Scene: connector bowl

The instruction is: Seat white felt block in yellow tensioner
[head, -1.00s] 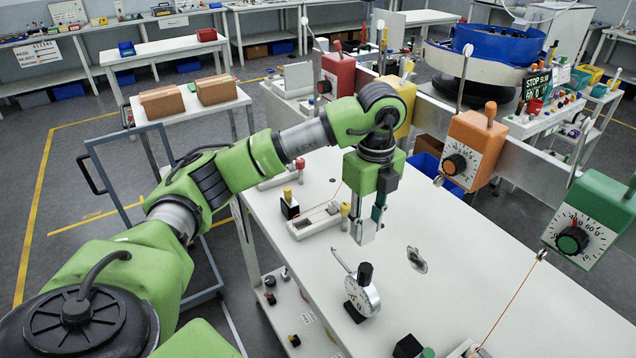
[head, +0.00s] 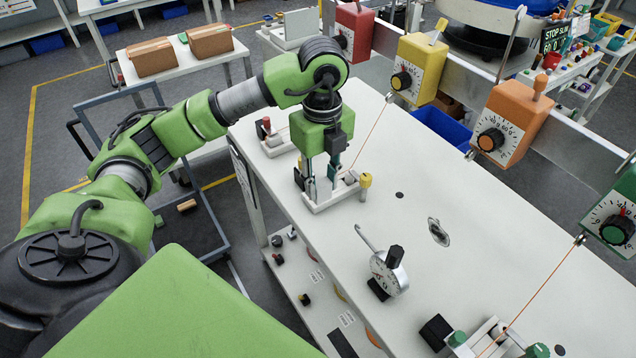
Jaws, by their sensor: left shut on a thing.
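The yellow tensioner (head: 417,68) is a yellow box with a black dial on the rail. An orange cord runs from it down to a small white fixture (head: 318,204) with a yellow knob (head: 365,180) on the table. My left gripper (head: 321,192) points down over this fixture, its fingers low at the fixture's channel. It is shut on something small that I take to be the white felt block. The block is too small and too covered by the fingers to make out, and I cannot tell whether it touches the fixture. My right gripper is not in view.
A dial gauge (head: 388,272) stands on the table right of the gripper. A red-knobbed fixture (head: 278,142) lies behind it, and a green-knobbed one (head: 490,340) at the front. Red, orange (head: 511,124) and green tensioners share the rail. The mid-table is mostly bare.

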